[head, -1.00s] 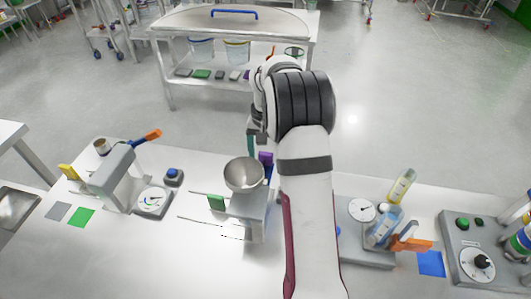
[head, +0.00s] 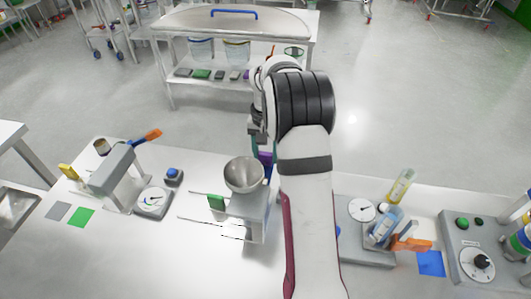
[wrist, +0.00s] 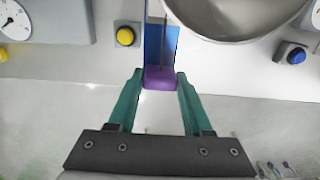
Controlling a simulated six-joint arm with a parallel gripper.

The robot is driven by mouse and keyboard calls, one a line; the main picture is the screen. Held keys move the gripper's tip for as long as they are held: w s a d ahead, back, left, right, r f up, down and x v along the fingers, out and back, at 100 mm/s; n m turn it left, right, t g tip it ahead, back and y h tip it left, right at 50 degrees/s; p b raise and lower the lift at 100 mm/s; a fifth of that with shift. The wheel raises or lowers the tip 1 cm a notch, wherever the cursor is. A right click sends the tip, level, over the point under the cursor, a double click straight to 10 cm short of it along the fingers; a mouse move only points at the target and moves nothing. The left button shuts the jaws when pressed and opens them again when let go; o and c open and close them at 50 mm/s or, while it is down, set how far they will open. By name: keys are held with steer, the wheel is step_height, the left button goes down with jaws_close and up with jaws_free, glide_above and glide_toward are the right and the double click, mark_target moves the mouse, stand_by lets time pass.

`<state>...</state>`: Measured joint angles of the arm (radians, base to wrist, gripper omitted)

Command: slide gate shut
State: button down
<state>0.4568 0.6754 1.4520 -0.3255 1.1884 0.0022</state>
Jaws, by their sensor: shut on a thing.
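The gate shows in the wrist view as a blue strip (wrist: 160,42) with a purple handle (wrist: 160,78) at its near end. The bowl (wrist: 235,15) stands beside the strip in the wrist view. A green tab (head: 216,202) sits by the rods at the left of the grey bowl stand (head: 248,212).
A scale with a dial (head: 153,202) and a blue button (head: 173,175) stand to the left. A dial unit (head: 362,210) with bottles (head: 402,186) stands to the right, near a control box (head: 480,250).

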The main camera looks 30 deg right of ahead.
stand_by(0.8)
steer(key=shift+w+a, duration=1.05)
steer(key=shift+c, duration=1.6)
jaws_free()
step_height(320, 180, up, 16)
steer(key=shift+f, duration=0.1)
